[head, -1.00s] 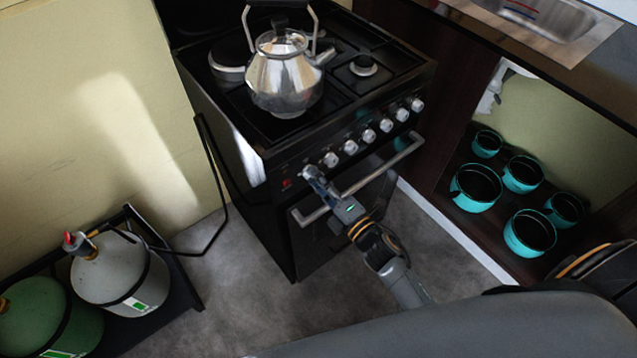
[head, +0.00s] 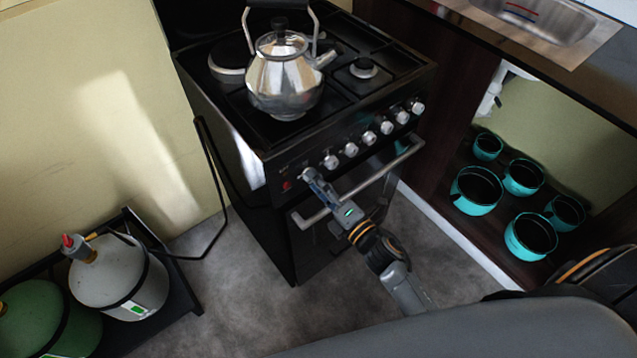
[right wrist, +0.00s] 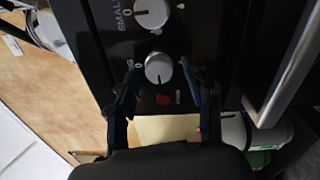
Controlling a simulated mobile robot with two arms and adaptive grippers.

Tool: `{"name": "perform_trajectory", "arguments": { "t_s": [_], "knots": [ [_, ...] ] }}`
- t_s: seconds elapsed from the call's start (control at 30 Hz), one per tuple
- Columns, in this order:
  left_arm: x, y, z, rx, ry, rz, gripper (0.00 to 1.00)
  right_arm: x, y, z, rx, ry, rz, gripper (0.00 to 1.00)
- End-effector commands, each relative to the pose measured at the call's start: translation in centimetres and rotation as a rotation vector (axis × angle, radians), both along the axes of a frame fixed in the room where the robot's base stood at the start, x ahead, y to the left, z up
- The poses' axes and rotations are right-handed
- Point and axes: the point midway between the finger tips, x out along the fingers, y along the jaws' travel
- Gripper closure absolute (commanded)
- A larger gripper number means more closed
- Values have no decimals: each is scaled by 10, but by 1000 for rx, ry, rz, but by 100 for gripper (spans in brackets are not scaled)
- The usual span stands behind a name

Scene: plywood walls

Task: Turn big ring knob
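The black stove's front panel (head: 283,168) carries a row of silver knobs (head: 369,138). My right gripper (head: 309,176) is at the leftmost knob. In the right wrist view the gripper (right wrist: 158,75) is open, with its two fingers apart on either side of a white-faced knob (right wrist: 158,68). I cannot tell whether either finger touches it. That knob's label is mostly hidden by a finger. The neighbouring knob (right wrist: 152,12) has the label "SMALL". No big ring label is readable. My left gripper is not in view.
A steel kettle (head: 286,82) stands on the stove top. The oven handle (head: 375,172) runs below the knobs, close to my right gripper. A red button (right wrist: 163,99) is beside the knob. Gas bottles (head: 118,272) stand at left, teal pots (head: 477,190) on a shelf at right.

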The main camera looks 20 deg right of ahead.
Motion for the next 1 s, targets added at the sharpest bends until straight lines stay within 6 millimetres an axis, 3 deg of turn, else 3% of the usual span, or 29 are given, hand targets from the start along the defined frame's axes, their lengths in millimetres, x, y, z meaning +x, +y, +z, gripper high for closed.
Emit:
{"name": "perform_trajectory", "arguments": {
  "t_s": [0.37, 0.8, 1.0],
  "knots": [
    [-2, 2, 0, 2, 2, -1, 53, -9, -3, -1, 1, 0, -1, 47],
    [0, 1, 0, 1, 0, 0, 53, -90, -33, -4, 0, 2, 0, 47],
    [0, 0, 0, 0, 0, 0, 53, -109, -40, -5, 0, 0, 0, 47]
  ]
}}
